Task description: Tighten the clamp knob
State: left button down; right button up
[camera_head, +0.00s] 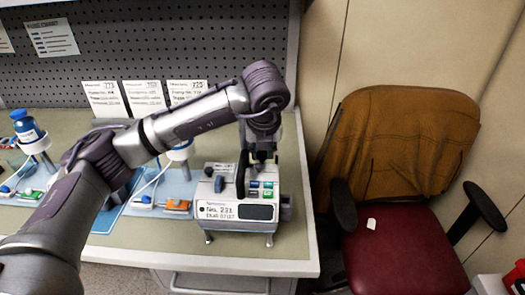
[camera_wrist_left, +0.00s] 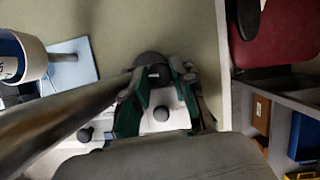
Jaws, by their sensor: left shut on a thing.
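A white infusion pump (camera_head: 218,212) labelled No. 231 stands at the front right of the bench, with coloured buttons and a dark screen on its front. My left gripper (camera_head: 262,156) reaches down at the pump's back right. In the left wrist view, its two green-lined fingers (camera_wrist_left: 160,88) are closed in around a dark round clamp knob (camera_wrist_left: 152,60) at their tips. The fingers partly cover the knob, and its contact and turn angle cannot be told. Part of the white pump body (camera_wrist_left: 165,118) shows between the fingers. My right gripper is not in view.
Paper cards (camera_head: 145,96) stand against the pegboard. A chair (camera_head: 400,240) stands right of the bench edge. Bare bench lies beside the pump.

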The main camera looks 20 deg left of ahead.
pick_arm(q)
jog(key=c, duration=1.2)
grip_release()
